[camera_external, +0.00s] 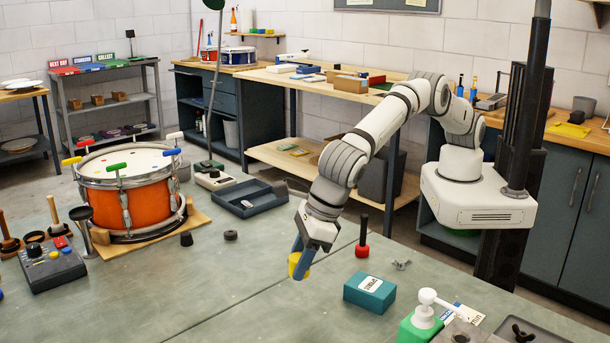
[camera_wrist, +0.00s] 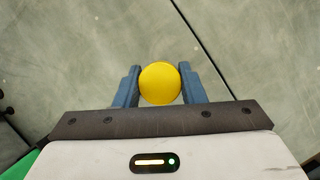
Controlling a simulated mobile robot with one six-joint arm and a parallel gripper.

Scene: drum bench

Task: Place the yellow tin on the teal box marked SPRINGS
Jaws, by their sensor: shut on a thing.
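My gripper (camera_external: 301,262) is shut on the yellow tin (camera_external: 295,266) and holds it above the bench. In the wrist view the round yellow top of the tin (camera_wrist: 160,83) sits between the two blue fingers of my gripper (camera_wrist: 159,88). The teal box (camera_external: 369,294) stands on the bench to the right of the tin and nearer the camera. It has a white label on its top, too small to read surely. Its top is bare. The box does not show in the wrist view.
A red-based black-handled tool (camera_external: 362,240) stands upright behind the teal box. An orange drum (camera_external: 130,195) and a dark tray (camera_external: 249,198) are further left. The bench below the tin is clear.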

